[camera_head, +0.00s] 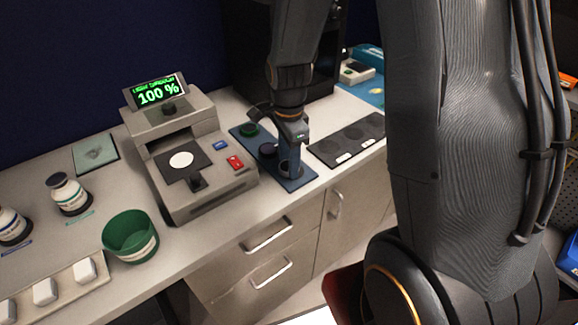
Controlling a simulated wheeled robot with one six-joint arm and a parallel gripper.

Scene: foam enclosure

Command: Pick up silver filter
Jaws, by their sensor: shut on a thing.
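My gripper (289,163) reaches down over the front end of a blue tray (296,183) on the counter. It is shut on the silver filter (285,166), a small round grey piece partly hidden by the fingers. I cannot tell whether the filter still touches the tray. A green filter (250,130) and a dark purple filter (267,150) lie behind it in the same tray.
A grey device (205,196) with a "100 %" screen stands left of the tray. A dark mat (350,141) with round spots lies to the right. A green cup (130,240) and bottles (66,190) stand at left.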

